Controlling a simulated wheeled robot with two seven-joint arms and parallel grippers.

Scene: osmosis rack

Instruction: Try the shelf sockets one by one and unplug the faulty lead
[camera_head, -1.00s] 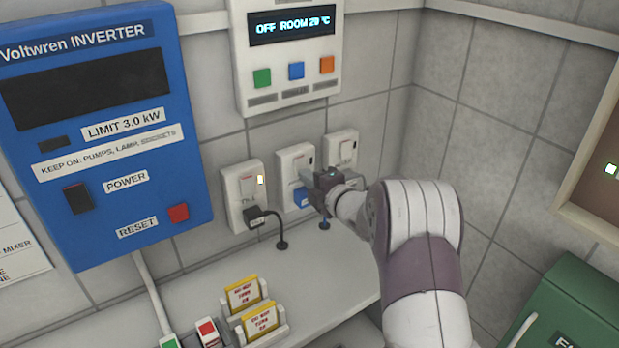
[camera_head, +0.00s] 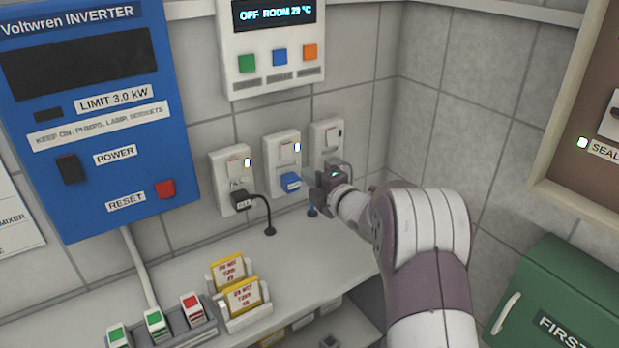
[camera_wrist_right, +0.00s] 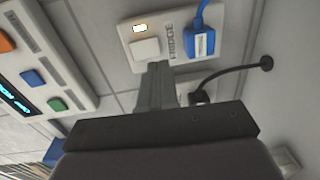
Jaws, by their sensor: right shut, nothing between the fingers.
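Three white sockets stand in a row on the tiled wall. The left socket (camera_head: 222,162) has a black plug (camera_head: 241,200) and a lit indicator. The middle socket (camera_head: 272,149) has a blue plug (camera_head: 290,182) and a lit indicator. The right socket (camera_head: 322,131) has a dark indicator; its lower part is hidden behind my right gripper (camera_head: 328,178). In the right wrist view my right gripper (camera_wrist_right: 157,72) is shut and empty, its tips close to the switch (camera_wrist_right: 145,48) beside the blue plug (camera_wrist_right: 201,42); contact is unclear. My left gripper is out of view.
A blue inverter (camera_head: 100,195) hangs left, a room-display panel (camera_head: 270,90) above the sockets. The shelf (camera_head: 195,255) carries yellow warning cards (camera_head: 242,297) and a row of red and green switches (camera_head: 192,308). A green first-aid box (camera_head: 560,290) is right.

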